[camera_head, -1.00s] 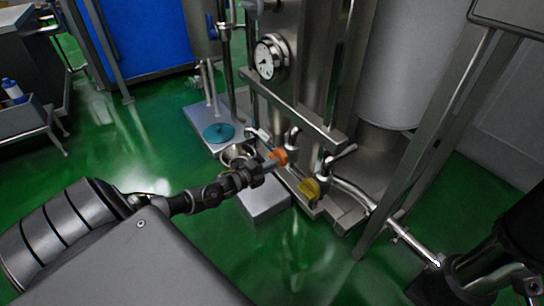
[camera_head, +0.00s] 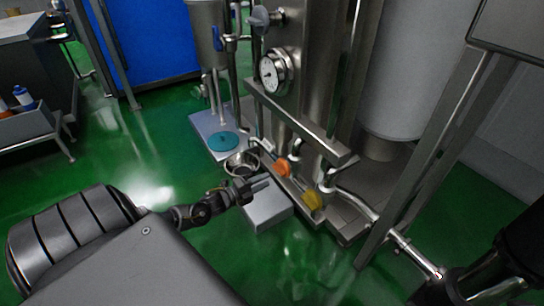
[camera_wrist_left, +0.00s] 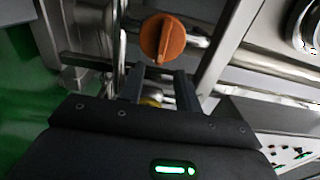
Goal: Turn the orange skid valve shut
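The orange skid valve (camera_head: 283,168) sits low on the steel skid in the head view. In the left wrist view its round orange knob (camera_wrist_left: 162,39) is just beyond the fingertips. Its raised grip runs nearly upright in that picture, roughly across the steel pipe behind it. My left gripper (camera_head: 262,185) is in front of the valve, to its lower left, apart from it. In the wrist view its two fingers (camera_wrist_left: 160,77) are spread with a gap and nothing held between them. My right arm shows at the lower right; its fingers are not visible.
A yellow valve (camera_head: 313,199) sits right of and below the orange one. A pressure gauge (camera_head: 272,72) is above. Green floor is open at front.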

